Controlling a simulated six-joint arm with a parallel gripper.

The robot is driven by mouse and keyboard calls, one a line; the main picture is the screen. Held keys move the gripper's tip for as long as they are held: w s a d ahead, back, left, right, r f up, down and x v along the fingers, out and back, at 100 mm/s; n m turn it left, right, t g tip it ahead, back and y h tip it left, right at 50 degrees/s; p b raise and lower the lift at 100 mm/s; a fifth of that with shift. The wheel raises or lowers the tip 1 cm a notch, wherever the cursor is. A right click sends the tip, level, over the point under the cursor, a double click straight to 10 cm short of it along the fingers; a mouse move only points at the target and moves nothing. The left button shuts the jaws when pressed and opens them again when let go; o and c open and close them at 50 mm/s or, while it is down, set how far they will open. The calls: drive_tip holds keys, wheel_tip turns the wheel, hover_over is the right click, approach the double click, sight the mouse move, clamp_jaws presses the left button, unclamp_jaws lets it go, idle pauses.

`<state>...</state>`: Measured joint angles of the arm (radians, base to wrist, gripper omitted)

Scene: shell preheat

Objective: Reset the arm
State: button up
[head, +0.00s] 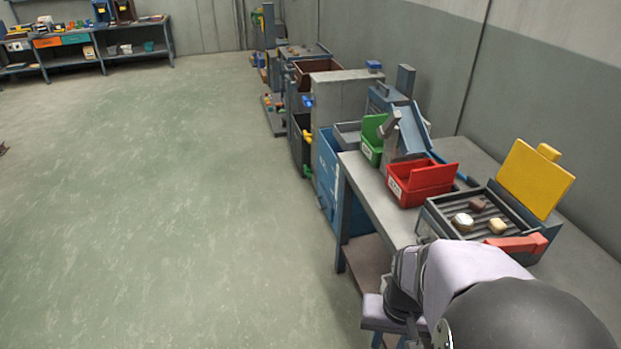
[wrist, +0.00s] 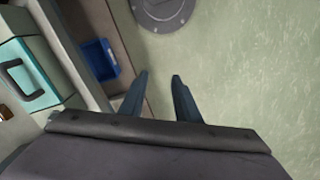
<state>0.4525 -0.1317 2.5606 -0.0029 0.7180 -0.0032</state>
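My gripper (wrist: 159,76) shows in the wrist view with its two dark fingers apart and nothing between them. It points down over the green floor (wrist: 240,80), beside a workbench or shelf edge. In the head view my arm comes in at the lower right, next to the table (head: 375,195), and my gripper cannot be made out there.
An open grey tray (head: 440,214) with a raised yellow lid (head: 533,180) holds several small pieces. A red bin (head: 422,184) and a green bin (head: 371,138) stand behind it. The wrist view shows a blue bin (wrist: 99,60). The floor at left is clear.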

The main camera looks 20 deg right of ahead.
drive_tip(key=w+a+n, duration=0.2)
drive_tip(key=a+n, duration=0.3)
drive_tip(key=a, duration=0.4)
drive_tip(key=shift+w+a+r, duration=0.15)
drive_tip(key=shift+a+r, duration=0.15)
wheel_tip(320, 180, down, 39)
drive_tip(key=b, duration=3.9)
